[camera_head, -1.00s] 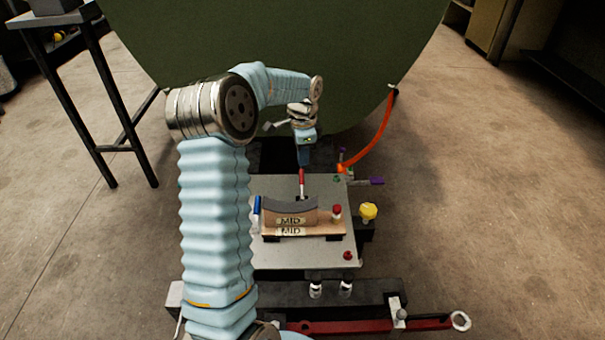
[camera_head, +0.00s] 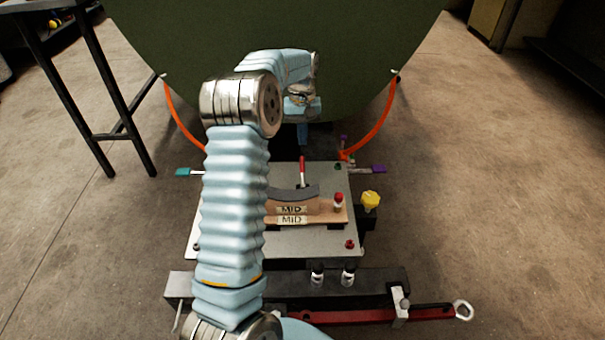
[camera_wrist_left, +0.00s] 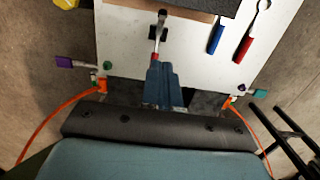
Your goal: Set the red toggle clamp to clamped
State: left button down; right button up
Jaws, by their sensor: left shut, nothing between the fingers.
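The red toggle clamp (camera_head: 303,167) stands on the pale plate, just behind the curved block marked MID. Its red handle points up in the head view. In the left wrist view its lever (camera_wrist_left: 157,48) shows just beyond my fingertips, with part of the handle hidden by the gripper. My left gripper (camera_head: 303,134) is shut and empty, just behind and above the handle top. It also shows in the left wrist view (camera_wrist_left: 161,72). I cannot tell whether it touches the handle. My right gripper is in neither view.
The MID block (camera_head: 291,215) lies on the plate (camera_head: 310,246). A blue handle (camera_wrist_left: 216,38) and another red handle (camera_wrist_left: 243,48) lie beside the clamp. Purple (camera_head: 379,169) and teal (camera_head: 183,171) levers flank the plate. A large green panel (camera_head: 350,60) rises behind.

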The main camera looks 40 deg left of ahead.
pick_arm(q)
jog(key=b, duration=0.1)
send_over(303, 187)
jog(key=w+a, duration=0.3)
jog(key=f, duration=1)
jog(key=shift+s+d, duration=0.1)
jog(key=shift+d, duration=0.1)
jog(key=shift+s+d+f+b, duration=0.3)
jog(key=shift+s+d+f, duration=0.3)
jog(key=shift+s+f, duration=0.15)
jog(key=shift+s+d+f, duration=0.4)
jog(key=shift+f, duration=0.15)
jog(key=shift+s+d+f+t+y+b, duration=0.3)
jog(key=shift+f+t+b, duration=0.1)
jog(key=shift+b, duration=0.65)
jog(key=shift+s+r, duration=0.1)
jog(key=shift+r, duration=0.1)
